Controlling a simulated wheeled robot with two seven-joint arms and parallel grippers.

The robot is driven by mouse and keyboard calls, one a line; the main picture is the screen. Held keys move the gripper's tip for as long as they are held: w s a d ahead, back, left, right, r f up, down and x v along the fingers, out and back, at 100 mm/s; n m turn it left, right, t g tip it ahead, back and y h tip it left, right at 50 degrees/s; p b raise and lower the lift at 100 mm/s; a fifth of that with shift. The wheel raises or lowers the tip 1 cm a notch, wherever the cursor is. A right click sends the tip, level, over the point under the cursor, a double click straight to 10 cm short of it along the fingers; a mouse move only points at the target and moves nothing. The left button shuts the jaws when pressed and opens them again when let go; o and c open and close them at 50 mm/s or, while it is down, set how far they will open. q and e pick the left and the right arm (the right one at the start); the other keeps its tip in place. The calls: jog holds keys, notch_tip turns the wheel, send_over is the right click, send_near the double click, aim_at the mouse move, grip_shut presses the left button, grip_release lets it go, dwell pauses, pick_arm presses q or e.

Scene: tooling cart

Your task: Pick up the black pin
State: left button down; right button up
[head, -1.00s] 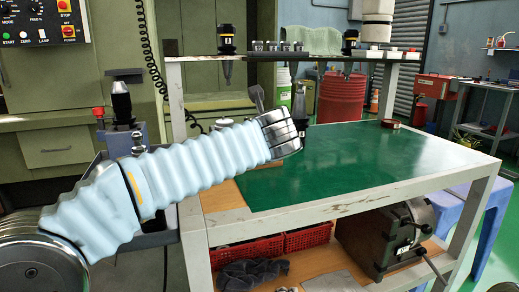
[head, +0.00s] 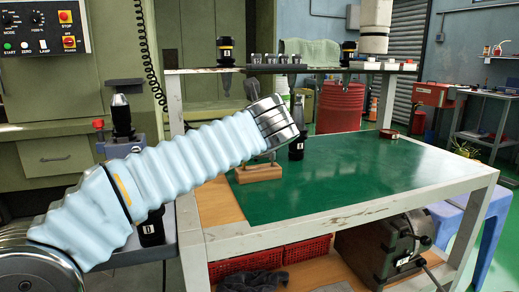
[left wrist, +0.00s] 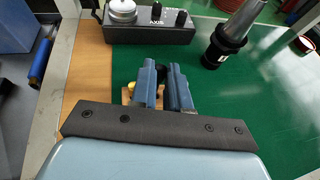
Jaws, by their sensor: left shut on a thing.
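My left gripper (left wrist: 163,68) shows in the left wrist view, with its two blue-grey fingers close together. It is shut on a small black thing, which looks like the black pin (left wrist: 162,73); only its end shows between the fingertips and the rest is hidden. A wooden block (left wrist: 128,97) with a yellow peg (left wrist: 131,88) lies just below the fingers. In the head view the wooden block (head: 258,174) stands on the green mat under my left wrist, and the fingers are hidden behind the arm. My right gripper is in neither view.
A black-and-steel tool holder (head: 297,143) stands on the green mat (head: 350,170) right of my wrist, also in the left wrist view (left wrist: 226,42). A grey control box (left wrist: 147,25) lies beyond the fingers. The mat's right side is mostly clear.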

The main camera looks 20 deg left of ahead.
pick_arm(q)
jog(key=s+a+r, duration=0.9)
jog(key=s, duration=0.1)
jog(key=shift+p, duration=0.3)
